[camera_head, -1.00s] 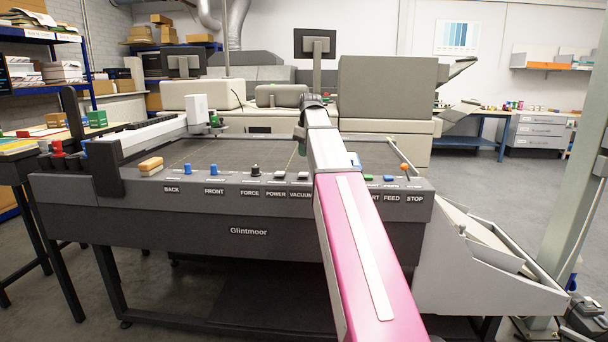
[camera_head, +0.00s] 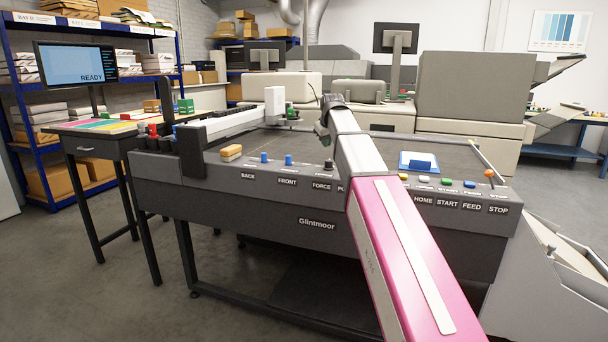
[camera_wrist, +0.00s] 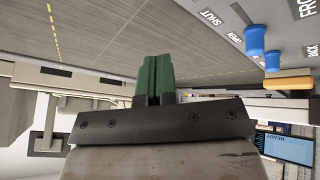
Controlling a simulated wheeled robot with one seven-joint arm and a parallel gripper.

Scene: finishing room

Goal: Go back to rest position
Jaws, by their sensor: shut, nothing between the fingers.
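My gripper (camera_wrist: 155,80) shows in the wrist view with its two green fingers shut together and nothing between them. The wrist view is upside down, with the dark table bed above the fingers and two blue knobs (camera_wrist: 256,40) to the right. In the head view my pink and white arm reaches forward over the front panel of the Glintmoor cutting table (camera_head: 317,224). The end of my arm is above the table bed, and the fingers are mostly hidden there.
An orange-topped block (camera_head: 231,152) and a row of knobs line the table's front edge. A blue and white item (camera_head: 419,162) lies right of my arm. A side table (camera_head: 95,127) with a screen (camera_head: 76,64) stands left. Floor at front left is clear.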

